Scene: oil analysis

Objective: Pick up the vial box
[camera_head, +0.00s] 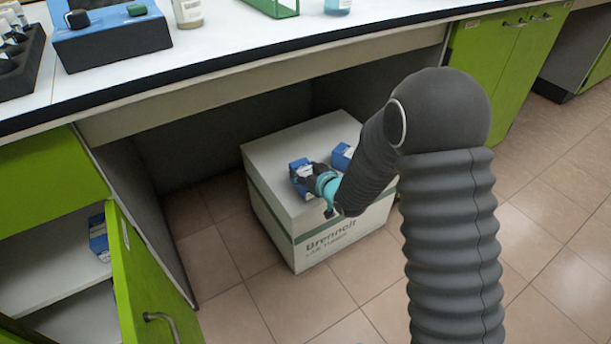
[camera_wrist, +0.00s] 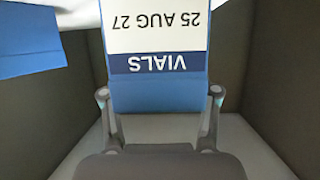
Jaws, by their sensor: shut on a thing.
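The vial box (camera_head: 299,165) is a small blue carton with a white label, at the top of a large white box under the bench. In the wrist view the vial box (camera_wrist: 160,92) fills the middle, its label upside down, reading "VIALS" and "25 AUG 27". My gripper (camera_head: 307,174) is shut on it, and in the wrist view my gripper's fingers (camera_wrist: 160,98) press its two sides. The arm reaches in from the right. I cannot tell whether the box touches the surface below.
A second blue box (camera_head: 342,156) stands to the right on the white Brennoit box (camera_head: 268,200); it partly shows at the wrist view's left edge (camera_wrist: 28,42). An open green door (camera_head: 140,275) and another blue box (camera_head: 98,238) are at left.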

